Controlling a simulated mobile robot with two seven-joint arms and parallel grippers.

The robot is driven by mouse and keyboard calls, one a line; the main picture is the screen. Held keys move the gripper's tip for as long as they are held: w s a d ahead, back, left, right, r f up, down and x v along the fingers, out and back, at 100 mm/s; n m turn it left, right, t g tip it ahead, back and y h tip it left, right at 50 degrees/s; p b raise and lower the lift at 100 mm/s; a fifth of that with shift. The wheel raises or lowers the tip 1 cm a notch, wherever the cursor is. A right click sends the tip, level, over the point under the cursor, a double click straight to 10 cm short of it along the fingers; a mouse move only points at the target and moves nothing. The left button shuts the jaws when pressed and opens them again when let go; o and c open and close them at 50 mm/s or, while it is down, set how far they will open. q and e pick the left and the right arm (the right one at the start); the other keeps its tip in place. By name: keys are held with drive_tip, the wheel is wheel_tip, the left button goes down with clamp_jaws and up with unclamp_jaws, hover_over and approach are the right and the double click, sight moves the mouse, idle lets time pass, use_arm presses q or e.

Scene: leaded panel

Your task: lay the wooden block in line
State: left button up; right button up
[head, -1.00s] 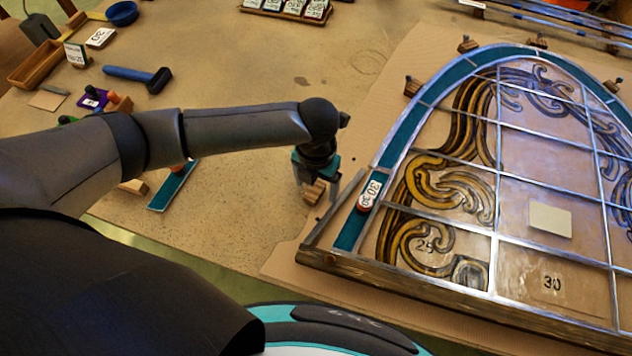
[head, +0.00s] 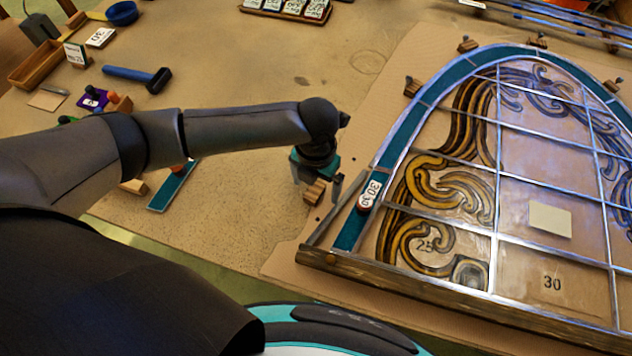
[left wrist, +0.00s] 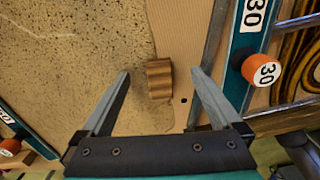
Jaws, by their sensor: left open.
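The wooden block (head: 314,192) is small and brown and lies beside the left end of the leaded panel (head: 499,180). My left gripper (head: 317,183) is open and points down just at the block. In the left wrist view the block (left wrist: 159,79) shows between the two spread fingers (left wrist: 161,76), with a gap on each side. Neither finger appears to touch it. Its ridged top faces the camera. A lead strip (head: 336,208) lies along the panel's left edge, just right of the gripper. My right gripper is not in view.
Several similar wooden blocks (head: 412,86) stand around the panel's curved edge. A red-based piece labelled 30 (head: 368,195) sits on the teal border near the gripper. A teal strip (head: 173,186) lies left. A hammer (head: 140,77) lies further back.

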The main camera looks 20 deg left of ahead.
use_arm(q)
wheel_tip(320, 180, up, 15)
drive_tip(key=p, duration=0.1)
idle(0.6)
drive_tip(key=shift+r, duration=0.1)
